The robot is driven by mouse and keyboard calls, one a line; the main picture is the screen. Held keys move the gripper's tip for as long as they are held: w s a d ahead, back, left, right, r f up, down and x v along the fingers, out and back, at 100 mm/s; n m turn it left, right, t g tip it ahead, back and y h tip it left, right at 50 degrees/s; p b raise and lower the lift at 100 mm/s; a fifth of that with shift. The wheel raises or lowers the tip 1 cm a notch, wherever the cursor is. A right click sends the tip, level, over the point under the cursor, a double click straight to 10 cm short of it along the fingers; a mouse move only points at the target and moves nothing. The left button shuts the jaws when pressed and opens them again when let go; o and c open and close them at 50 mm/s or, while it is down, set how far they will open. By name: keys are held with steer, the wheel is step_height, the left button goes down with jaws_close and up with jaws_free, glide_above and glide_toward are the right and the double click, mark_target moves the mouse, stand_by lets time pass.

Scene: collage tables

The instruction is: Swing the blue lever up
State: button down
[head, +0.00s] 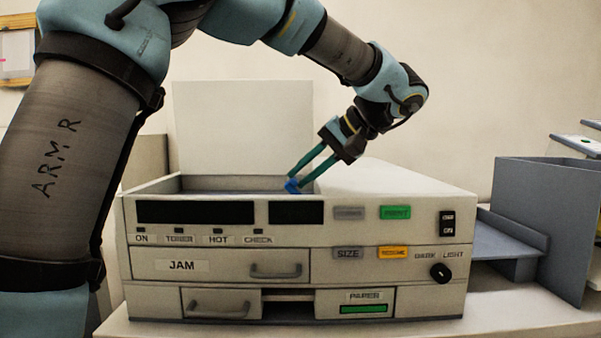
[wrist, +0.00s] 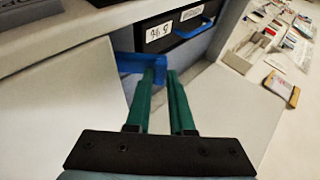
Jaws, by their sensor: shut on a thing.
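The blue lever (head: 291,186) shows as a small blue piece in the opened top of the printer-like machine (head: 215,208) in the head view. In the wrist view the blue lever (wrist: 138,63) is a short bar just left of and at the fingertips. My gripper (head: 297,180), with its green fingers, reaches down from the upper right. In the wrist view the gripper (wrist: 163,75) has its fingertips close together at the lever's right end, shut on it. The fingers partly hide that end, and the machine's front wall hides the lever's lower part in the head view.
The raised white lid (head: 243,125) stands behind the opening. A dark drawer (wrist: 182,32) with a blue handle (wrist: 192,28) shows beyond the fingertips in the wrist view. A grey tray (head: 505,238) sits on the machine's right. Small items lie on a far table.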

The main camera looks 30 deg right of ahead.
stand_by(0.4)
steer(key=c, duration=0.8)
jaws_free()
steer(key=b+v, duration=0.2)
steer(key=v, duration=0.9)
steer(key=shift+f, duration=0.1)
steer(key=shift+o, duration=0.3)
